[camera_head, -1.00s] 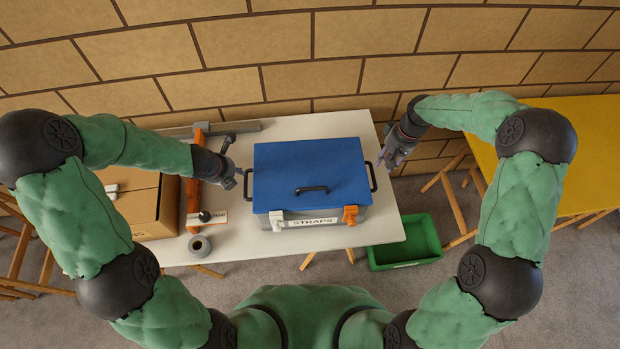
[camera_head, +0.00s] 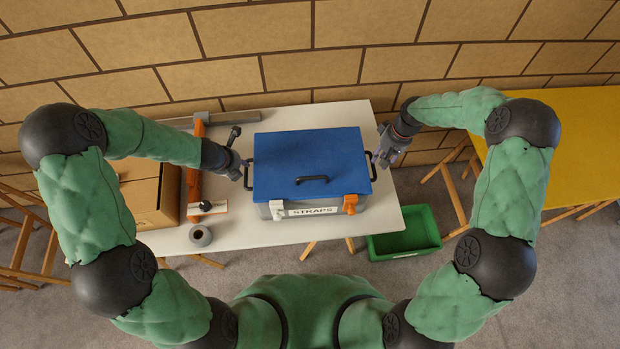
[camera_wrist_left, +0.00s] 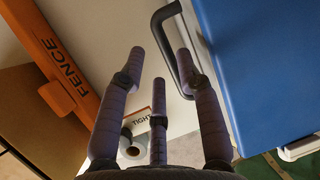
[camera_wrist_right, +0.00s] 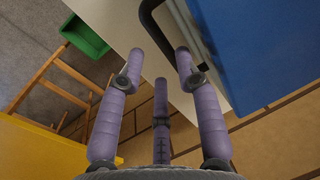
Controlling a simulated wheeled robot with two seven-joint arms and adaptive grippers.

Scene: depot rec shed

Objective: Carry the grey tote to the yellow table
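The grey tote (camera_head: 263,211) stands on the white table, with a blue lid (camera_head: 310,155), a STRAPS label, and one white and one orange front latch. My left gripper (camera_head: 243,171) is open at the tote's left side; its black handle (camera_wrist_left: 165,30) lies close by the right finger in the left wrist view. My right gripper (camera_head: 379,157) is open at the right side, with the other handle (camera_wrist_right: 150,22) just beyond its fingers. I cannot tell if either touches. The yellow table (camera_head: 575,140) is at the right.
On the white table (camera_head: 255,233), left of the tote, are a cardboard box (camera_head: 150,200), an orange FENCE tool (camera_head: 196,180), a grey roll (camera_head: 201,236) and a grey bar (camera_head: 220,117). A green bin (camera_head: 405,240) sits low at the front right. A floor gap separates the tables.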

